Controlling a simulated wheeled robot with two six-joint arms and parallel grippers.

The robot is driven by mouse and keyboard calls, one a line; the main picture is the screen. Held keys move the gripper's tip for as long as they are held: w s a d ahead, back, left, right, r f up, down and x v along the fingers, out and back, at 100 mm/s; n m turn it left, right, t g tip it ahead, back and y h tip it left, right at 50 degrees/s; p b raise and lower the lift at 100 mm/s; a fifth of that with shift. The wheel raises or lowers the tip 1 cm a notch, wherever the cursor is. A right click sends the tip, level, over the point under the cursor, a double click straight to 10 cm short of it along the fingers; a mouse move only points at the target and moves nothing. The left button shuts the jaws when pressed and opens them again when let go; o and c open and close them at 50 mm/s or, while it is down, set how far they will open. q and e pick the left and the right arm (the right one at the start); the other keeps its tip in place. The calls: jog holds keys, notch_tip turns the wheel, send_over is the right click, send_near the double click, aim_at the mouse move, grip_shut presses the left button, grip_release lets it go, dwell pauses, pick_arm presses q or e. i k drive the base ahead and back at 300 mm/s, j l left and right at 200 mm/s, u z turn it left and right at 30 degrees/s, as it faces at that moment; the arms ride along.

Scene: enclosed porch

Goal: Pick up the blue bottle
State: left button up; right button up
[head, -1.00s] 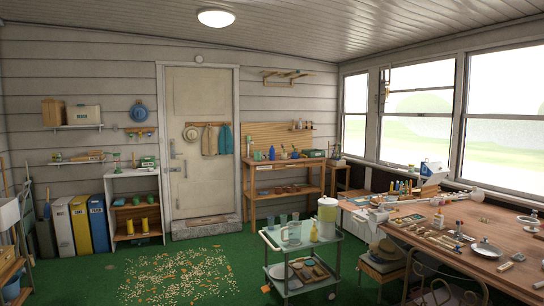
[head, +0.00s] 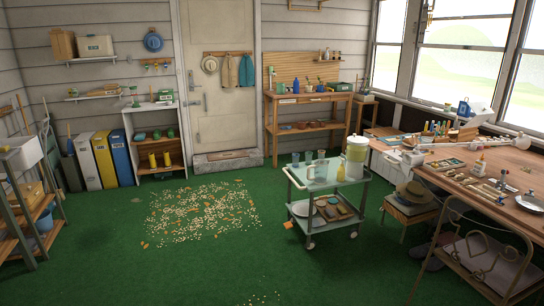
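A small upright blue bottle (head: 296,85) stands on the top of the wooden workbench (head: 312,97) against the back wall, right of the door. It is far off and small in the head view. Other small bottles and pots stand close around it. Neither of my grippers is in view.
A glass-topped trolley (head: 325,176) with a drink dispenser (head: 356,157) stands between me and the bench. A stool (head: 410,207), a metal chair (head: 486,250) and a long wooden table (head: 500,170) fill the right. Scattered chips (head: 200,212) lie on the green floor; the left-centre floor is open.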

aim_at(296, 90)
jog(key=i+j+u, duration=0.3)
jog(key=i, duration=0.55)
jog(key=i+l+u, duration=0.1)
jog(key=i+u, duration=0.25)
jog(key=i, duration=2.15)
jog(key=i+z, duration=0.25)
jog(key=i, duration=0.6)
jog(key=i+z, duration=0.25)
jog(key=i, duration=0.6)
jog(key=i+j+z, duration=0.1)
jog(key=i, duration=0.8)
jog(key=i+j+z, duration=0.1)
jog(key=i, duration=0.75)
jog(key=i+l+z, duration=0.15)
jog(key=i+z, duration=1.05)
jog(key=i+j+z, duration=0.2)
jog(key=i+z, duration=0.2)
jog(key=i+l+u, duration=0.3)
jog(key=i, duration=0.35)
jog(key=i+l+u, duration=0.25)
jog(key=i+l, duration=0.3)
